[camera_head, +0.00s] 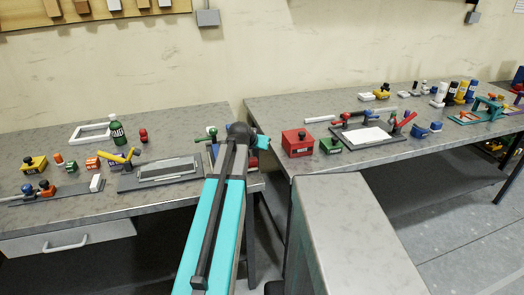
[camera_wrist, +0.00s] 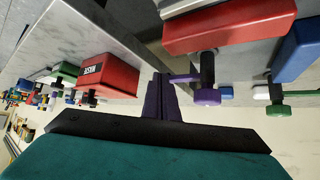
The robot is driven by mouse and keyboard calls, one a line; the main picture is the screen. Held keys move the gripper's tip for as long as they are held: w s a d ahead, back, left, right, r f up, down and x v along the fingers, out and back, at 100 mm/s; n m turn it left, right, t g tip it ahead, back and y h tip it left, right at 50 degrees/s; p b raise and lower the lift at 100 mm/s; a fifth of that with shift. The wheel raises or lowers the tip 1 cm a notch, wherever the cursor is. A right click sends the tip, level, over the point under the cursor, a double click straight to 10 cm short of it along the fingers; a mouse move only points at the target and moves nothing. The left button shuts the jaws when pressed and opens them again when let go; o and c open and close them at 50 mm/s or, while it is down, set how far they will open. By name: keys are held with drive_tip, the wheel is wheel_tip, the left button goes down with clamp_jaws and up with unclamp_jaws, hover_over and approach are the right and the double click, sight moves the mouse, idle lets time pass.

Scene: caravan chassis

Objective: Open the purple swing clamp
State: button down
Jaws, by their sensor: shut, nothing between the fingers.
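The purple swing clamp shows in the wrist view, with its round purple knob (camera_wrist: 208,97) under a dark spindle and a thin purple arm reaching left from it. In the head view it is hidden or not clear behind my arm. My gripper (camera_wrist: 160,80) is shut and empty at the middle of the wrist view. Its narrow fingers look dark purple there, and their tips are close to the left end of the clamp's arm. I cannot tell whether they touch it. In the head view my arm reaches over the right end of the left bench, hiding the fingertips.
In the wrist view a red bar (camera_wrist: 230,25) and a blue block (camera_wrist: 300,50) lie close to the clamp. A red box (camera_wrist: 100,75) is to the left; it stands on the right bench (camera_head: 298,143). A grey frame (camera_head: 160,173) lies left of my arm. A gap separates the benches.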

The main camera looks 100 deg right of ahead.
drive_tip(key=shift+a, duration=0.1)
drive_tip(key=s+a+r+b, duration=0.1)
drive_tip(key=a+r, duration=0.5)
drive_tip(key=a, duration=0.5)
drive_tip(key=shift+s+r+b, duration=0.3)
drive_tip(key=shift+r+b, duration=0.05)
drive_tip(key=shift+b, duration=0.05)
drive_tip(key=shift+r, duration=0.15)
idle(0.3)
